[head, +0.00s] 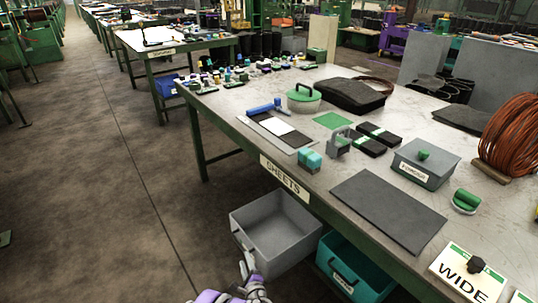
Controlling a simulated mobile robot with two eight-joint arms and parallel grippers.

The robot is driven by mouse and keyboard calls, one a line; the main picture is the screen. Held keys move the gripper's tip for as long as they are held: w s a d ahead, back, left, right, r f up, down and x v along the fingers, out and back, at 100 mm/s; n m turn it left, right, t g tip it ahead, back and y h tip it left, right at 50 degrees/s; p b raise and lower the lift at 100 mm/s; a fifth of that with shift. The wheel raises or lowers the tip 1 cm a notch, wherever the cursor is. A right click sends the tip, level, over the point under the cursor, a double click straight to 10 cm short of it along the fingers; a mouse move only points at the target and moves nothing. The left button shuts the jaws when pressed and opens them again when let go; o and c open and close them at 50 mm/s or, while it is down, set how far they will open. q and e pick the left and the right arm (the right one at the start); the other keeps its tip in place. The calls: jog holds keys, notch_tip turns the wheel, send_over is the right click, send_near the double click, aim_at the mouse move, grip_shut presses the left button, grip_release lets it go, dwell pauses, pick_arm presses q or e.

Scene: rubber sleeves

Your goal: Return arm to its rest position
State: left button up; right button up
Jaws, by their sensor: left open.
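My left gripper (246,265) shows at the bottom centre of the head view, with white and purple parts of my arm below it. It is open, and I see nothing between its fingers. It is in front of the grey bin (270,214), below the level of the tabletop, and overlaps the bin's lower left part in the picture. I cannot tell whether it touches the bin. My right gripper is not in view.
A teal bin (340,250) is beside the grey one.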

pick_arm(q)
jog(key=s+a+r+n+g, duration=0.35)
jog(key=s+r+n, duration=0.2)
jog(key=r, duration=0.35)
jog(key=s+a+r+n+g, duration=0.3)
jog(key=s+a+r+n, duration=0.25)
jog(key=r, duration=0.35)
jog(key=s+d+r+n+g+h, duration=0.1)
jog(key=s+d+n+h, duration=0.15)
jog(key=s, duration=0.65)
jog(key=s+d+r+n+g+h, duration=0.1)
jog(key=s+n+h, duration=0.15)
jog(key=s, duration=0.75)
jog(key=s+d+r+n+g+h, duration=0.15)
jog(key=s+n, duration=0.25)
jog(key=s, duration=0.5)
notch_tip(320, 180, up, 28)
jog(key=w+d+t+p, duration=0.1)
jog(key=p, duration=2.4)
jog(key=shift+p, duration=0.3)
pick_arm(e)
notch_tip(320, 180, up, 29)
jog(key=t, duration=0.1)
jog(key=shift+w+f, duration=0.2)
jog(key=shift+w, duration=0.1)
pick_arm(q)
jog(key=shift+f+y, duration=0.1)
jog(key=shift+y, duration=0.15)
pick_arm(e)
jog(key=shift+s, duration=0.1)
